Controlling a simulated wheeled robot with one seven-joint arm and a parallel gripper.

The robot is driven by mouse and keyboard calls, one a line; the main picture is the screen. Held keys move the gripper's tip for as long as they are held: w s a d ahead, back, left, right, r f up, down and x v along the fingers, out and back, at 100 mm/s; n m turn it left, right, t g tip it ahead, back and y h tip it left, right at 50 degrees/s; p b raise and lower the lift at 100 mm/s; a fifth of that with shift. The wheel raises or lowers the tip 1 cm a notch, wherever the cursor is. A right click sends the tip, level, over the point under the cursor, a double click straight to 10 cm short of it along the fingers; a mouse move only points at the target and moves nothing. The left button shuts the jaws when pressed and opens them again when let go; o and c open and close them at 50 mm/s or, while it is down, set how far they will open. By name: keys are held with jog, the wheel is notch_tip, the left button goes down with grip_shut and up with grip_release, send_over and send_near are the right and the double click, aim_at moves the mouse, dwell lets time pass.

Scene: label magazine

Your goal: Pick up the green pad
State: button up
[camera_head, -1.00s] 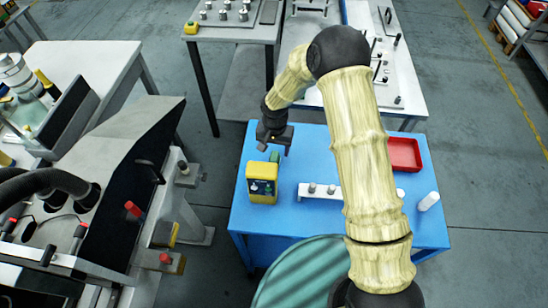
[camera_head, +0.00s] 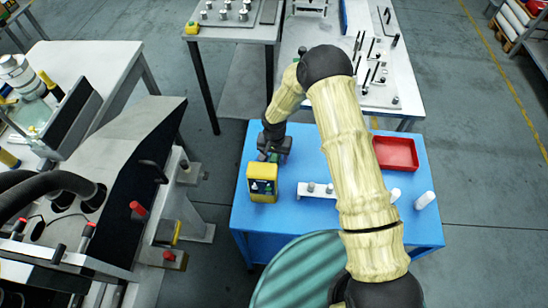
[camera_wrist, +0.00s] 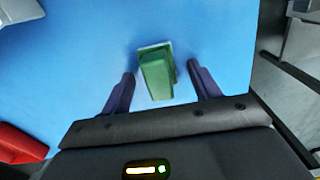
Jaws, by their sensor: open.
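The green pad (camera_wrist: 156,74) stands on the blue table (camera_wrist: 75,60) in the wrist view, with a pale patch around its foot. My gripper (camera_wrist: 163,82) is open, with one dark finger on each side of the pad. A gap shows between the pad and each finger. In the head view my gripper (camera_head: 273,152) is low over the table, just behind a yellow and black box (camera_head: 262,183). Only a small bit of green shows there; the box and gripper hide most of the pad.
A white rack with small cylinders (camera_head: 316,190) stands right of the box. A red tray (camera_head: 396,153) and a white cylinder (camera_head: 424,201) are farther right. A grey machine (camera_head: 120,180) stands left of the table.

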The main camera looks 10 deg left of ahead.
dwell(0.4)
jog(key=c, duration=1.1)
jog(key=shift+r, duration=0.1)
notch_tip(320, 180, up, 10)
jog(key=b, duration=0.3)
jog(key=shift+o, duration=0.9)
jog(key=d+r+p, duration=0.1)
jog(key=r+p, duration=0.1)
jog(key=r, duration=0.4)
jog(key=d+r+m+p, duration=0.1)
jog(key=d+r+p, duration=0.1)
jog(key=r, duration=0.4)
jog(key=d+r+m+p, duration=0.1)
jog(key=d+r+p, duration=0.1)
jog(key=r, duration=0.5)
jog(key=shift+w+p, duration=0.1)
jog(key=shift+p, duration=0.6)
jog(key=shift+c, duration=0.3)
notch_tip(320, 180, up, 22)
jog(key=m+p, duration=0.3)
jog(key=p, duration=0.5)
send_over(274, 155)
jog(key=s+d, duration=0.5)
jog(key=d, duration=0.5)
jog(key=shift+w+d, duration=0.1)
